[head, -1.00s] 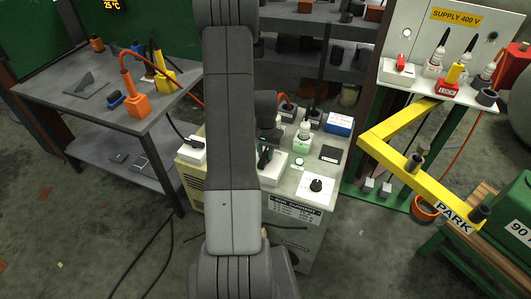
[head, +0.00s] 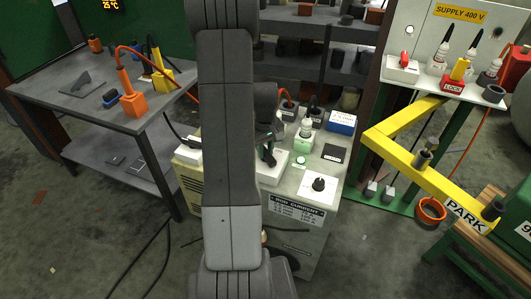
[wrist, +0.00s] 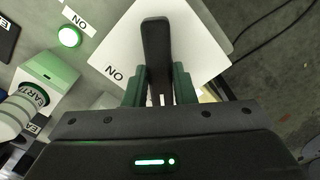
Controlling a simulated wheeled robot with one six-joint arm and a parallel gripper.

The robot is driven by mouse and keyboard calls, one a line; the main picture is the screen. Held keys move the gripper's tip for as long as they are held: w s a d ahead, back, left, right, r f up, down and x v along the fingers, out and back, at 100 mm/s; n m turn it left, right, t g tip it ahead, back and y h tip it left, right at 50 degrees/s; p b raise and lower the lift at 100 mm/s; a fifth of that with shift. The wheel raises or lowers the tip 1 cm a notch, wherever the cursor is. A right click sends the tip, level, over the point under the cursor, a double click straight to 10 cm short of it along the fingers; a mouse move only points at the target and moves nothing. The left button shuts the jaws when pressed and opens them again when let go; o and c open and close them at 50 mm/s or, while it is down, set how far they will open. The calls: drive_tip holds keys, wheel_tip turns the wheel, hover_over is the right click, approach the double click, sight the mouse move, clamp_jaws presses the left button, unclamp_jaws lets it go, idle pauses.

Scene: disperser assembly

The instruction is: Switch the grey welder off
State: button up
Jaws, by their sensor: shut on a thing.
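The grey welder (head: 318,228) stands in the middle of the head view, partly hidden behind my arm. On its top a white switch plate (wrist: 190,32) marked ON carries a black lever handle (wrist: 156,45). My gripper (wrist: 160,88) has its two green fingers on either side of this handle and is shut on it. In the head view my gripper (head: 268,152) is small and partly hidden by my arm. A round green lamp (wrist: 69,37) glows beside an ON label; it also shows in the head view (head: 300,159).
A green-and-white EARTH connector (wrist: 40,80) stands close to my gripper. A black knob (head: 319,184) and a blue-sided box (head: 342,123) are on the welder top. A yellow PARK arm (head: 410,165) is to the right, a grey table (head: 60,105) to the left.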

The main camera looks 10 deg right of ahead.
sight(265, 151)
drive_tip(key=n+b, duration=0.1)
drive_tip(key=n, duration=0.2)
drive_tip(key=shift+n, duration=0.4)
drive_tip(key=shift+n+b, duration=0.55)
drive_tip(key=shift+n, duration=1.35)
drive_tip(key=o, duration=1)
wheel_tip(265, 151, up, 14)
drive_tip(key=shift+f, duration=0.1)
wheel_tip(265, 151, down, 14)
drive_tip(key=shift+r, duration=0.1)
